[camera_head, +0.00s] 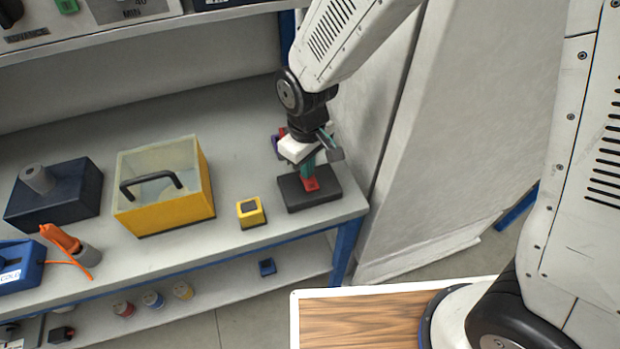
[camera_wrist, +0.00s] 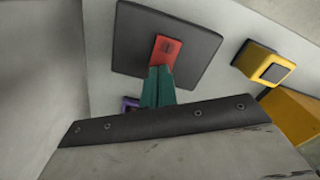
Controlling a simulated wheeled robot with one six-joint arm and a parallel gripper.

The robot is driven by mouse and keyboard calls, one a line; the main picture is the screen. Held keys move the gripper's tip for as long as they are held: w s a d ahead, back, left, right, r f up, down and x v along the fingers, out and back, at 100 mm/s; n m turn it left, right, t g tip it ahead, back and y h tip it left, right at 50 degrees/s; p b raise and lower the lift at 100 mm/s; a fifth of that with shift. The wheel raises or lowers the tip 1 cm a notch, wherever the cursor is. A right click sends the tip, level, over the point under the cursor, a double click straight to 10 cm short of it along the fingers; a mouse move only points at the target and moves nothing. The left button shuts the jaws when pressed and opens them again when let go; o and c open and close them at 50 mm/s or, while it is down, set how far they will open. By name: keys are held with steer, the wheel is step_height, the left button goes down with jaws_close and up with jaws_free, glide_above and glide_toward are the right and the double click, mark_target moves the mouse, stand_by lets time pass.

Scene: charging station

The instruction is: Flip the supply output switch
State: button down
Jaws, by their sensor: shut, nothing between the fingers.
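A small red piece (camera_head: 312,185) with a dark mark sits on a flat black base (camera_head: 328,196) near the right end of the bench. It looks like the switch, but no label on it can be read. In the wrist view the red piece (camera_wrist: 168,46) lies just beyond the teal fingertips of my gripper (camera_wrist: 159,73), on the black base (camera_wrist: 205,38). My gripper (camera_head: 308,173) points down over the base, shut and empty, its tips overlapping the red piece in view. I cannot tell whether they touch it.
A yellow block (camera_head: 250,212) with a dark top stands left of the base. Further left are a yellow box (camera_head: 190,208) with a clear lid and black handle, and a dark blue block (camera_head: 75,195). A purple object (camera_wrist: 130,104) is close beside my fingers. A pale panel (camera_head: 425,150) stands right.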

steer(key=shift+r, duration=3.45)
steer(key=shift+d, duration=0.1)
